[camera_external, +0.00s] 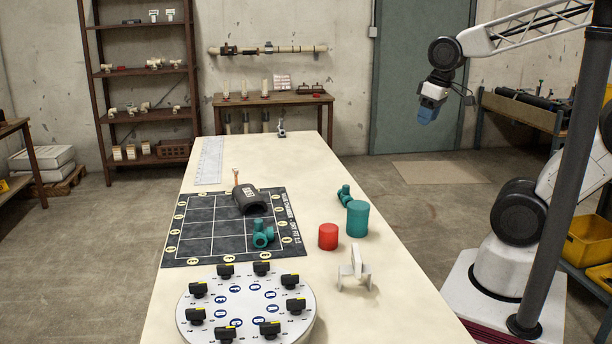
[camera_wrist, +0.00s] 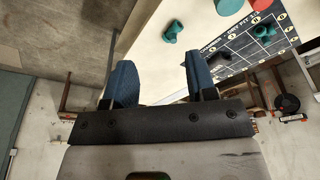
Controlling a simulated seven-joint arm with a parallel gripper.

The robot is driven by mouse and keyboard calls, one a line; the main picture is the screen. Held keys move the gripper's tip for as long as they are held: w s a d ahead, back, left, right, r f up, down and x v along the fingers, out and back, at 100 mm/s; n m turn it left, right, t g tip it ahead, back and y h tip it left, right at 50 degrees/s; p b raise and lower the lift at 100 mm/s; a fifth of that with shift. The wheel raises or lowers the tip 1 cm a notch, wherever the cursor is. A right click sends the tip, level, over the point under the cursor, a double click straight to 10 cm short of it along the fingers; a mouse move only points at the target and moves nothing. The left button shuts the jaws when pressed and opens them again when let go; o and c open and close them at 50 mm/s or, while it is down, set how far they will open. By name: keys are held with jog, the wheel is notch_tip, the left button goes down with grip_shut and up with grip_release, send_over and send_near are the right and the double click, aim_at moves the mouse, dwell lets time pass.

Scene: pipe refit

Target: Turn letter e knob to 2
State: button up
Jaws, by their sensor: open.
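A round white dial board (camera_external: 245,334) sits at the table's near end. Several black knobs with yellow marks stand around its rim, such as the knob (camera_external: 225,333) at the front. Blue-ringed letters form an inner circle, but they are too small for me to tell surely which knob is letter e. My gripper (camera_external: 428,112), with blue fingers, hangs high beyond the table's right edge, far from the board. In the wrist view my gripper (camera_wrist: 160,85) is open and empty, its fingers apart. The board is not in the wrist view.
A black grid mat (camera_external: 190,240) holds a black sleeve (camera_external: 250,200) and a teal fitting (camera_external: 263,236). A red cylinder (camera_external: 328,236), a teal cylinder (camera_external: 357,219), a teal valve (camera_external: 344,195) and a white stand (camera_external: 354,272) line the right side. A ruler (camera_external: 209,160) lies farther back.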

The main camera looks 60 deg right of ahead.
jog(key=shift+o, duration=0.9)
jog(key=w+a+r+n+g, duration=0.1)
jog(key=w+a+r+n, duration=0.1)
jog(key=w+a+n, duration=1.25)
jog(key=w+a+f+n, duration=0.2)
jog(key=w+a, duration=0.3)
jog(key=a, duration=0.6)
jog(key=w+a+f+n, duration=0.1)
jog(key=w+a+f, duration=0.3)
jog(key=a, duration=0.8)
jog(key=a+f+n, duration=0.3)
jog(key=a+f, duration=0.1)
jog(key=a, duration=0.5)
jog(key=s+a+f+n+g, duration=0.1)
jog(key=a+f+n, duration=0.2)
jog(key=a, duration=0.7)
jog(key=s+a+f+n, duration=0.1)
jog(key=a+f+n, duration=0.2)
jog(key=a, duration=0.7)
jog(key=shift+s+a+f+n+g, duration=0.1)
jog(key=shift+f+n+g, duration=0.1)
jog(key=shift+f, duration=0.2)
jog(key=shift+s+a+f+n+g, duration=0.1)
jog(key=shift+f+n, duration=0.05)
jog(key=shift+f, duration=0.25)
